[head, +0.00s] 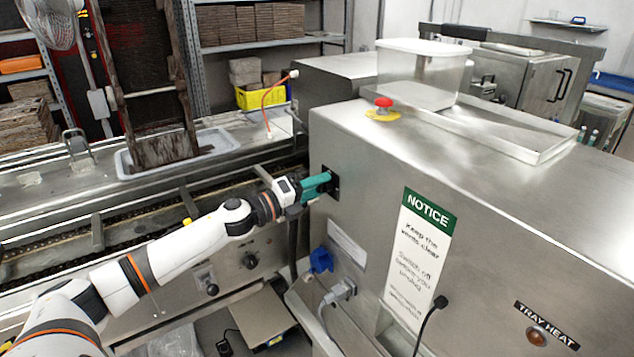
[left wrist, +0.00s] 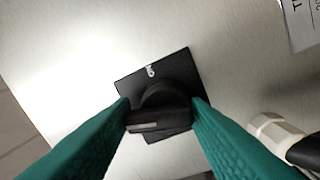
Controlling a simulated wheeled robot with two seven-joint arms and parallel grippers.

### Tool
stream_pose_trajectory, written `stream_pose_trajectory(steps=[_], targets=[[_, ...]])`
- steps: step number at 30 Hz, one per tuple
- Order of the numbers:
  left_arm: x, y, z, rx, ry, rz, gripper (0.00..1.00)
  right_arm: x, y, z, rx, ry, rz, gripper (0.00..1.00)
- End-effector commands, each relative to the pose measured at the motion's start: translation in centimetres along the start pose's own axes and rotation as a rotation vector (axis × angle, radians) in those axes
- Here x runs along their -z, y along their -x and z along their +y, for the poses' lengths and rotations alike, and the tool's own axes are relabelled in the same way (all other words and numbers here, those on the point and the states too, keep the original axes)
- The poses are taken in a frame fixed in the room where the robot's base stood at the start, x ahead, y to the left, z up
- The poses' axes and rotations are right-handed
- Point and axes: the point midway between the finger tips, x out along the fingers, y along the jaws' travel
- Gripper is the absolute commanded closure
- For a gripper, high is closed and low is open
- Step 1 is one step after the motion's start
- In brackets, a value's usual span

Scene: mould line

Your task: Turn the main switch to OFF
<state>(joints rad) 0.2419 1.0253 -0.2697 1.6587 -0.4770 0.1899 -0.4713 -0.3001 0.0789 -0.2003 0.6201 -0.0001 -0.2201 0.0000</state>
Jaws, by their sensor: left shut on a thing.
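The main switch is a black rotary knob (left wrist: 165,98) on a black square plate (left wrist: 183,62) on the side of the steel machine. White lettering at the plate's upper edge looks like ON; other markings are hidden. The knob's grip bar with a pale line lies nearly crosswise in the left wrist view. My left gripper (head: 325,186) has its teal fingers on both sides of the knob and is shut on it. In the head view the fingers cover most of the switch plate (head: 332,176). My right gripper is not in view.
The steel machine (head: 460,220) carries a red emergency button (head: 383,104), a clear bin (head: 424,72) and a NOTICE sign (head: 418,255). A blue plug (head: 320,261) and a grey plug (head: 343,289) sit below the switch. A conveyor (head: 130,222) runs behind my left arm.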

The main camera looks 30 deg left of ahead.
Motion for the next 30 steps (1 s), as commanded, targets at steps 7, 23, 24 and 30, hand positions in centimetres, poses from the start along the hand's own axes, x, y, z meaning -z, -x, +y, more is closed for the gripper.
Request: stream_pose_trajectory(steps=[7,23,24,30], targets=[[0.11,0.07,-0.3,0.01,0.153,0.014,0.82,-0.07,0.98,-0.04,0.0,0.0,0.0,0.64],[-0.33,0.11,-0.7,0.015,0.257,0.014,0.81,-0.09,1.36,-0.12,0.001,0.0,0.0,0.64],[-0.35,0.11,-0.72,0.015,0.257,0.013,0.81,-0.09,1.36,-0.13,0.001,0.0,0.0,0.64],[-0.48,0.12,-0.8,0.016,0.257,0.011,0.81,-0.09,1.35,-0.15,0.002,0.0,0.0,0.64]])
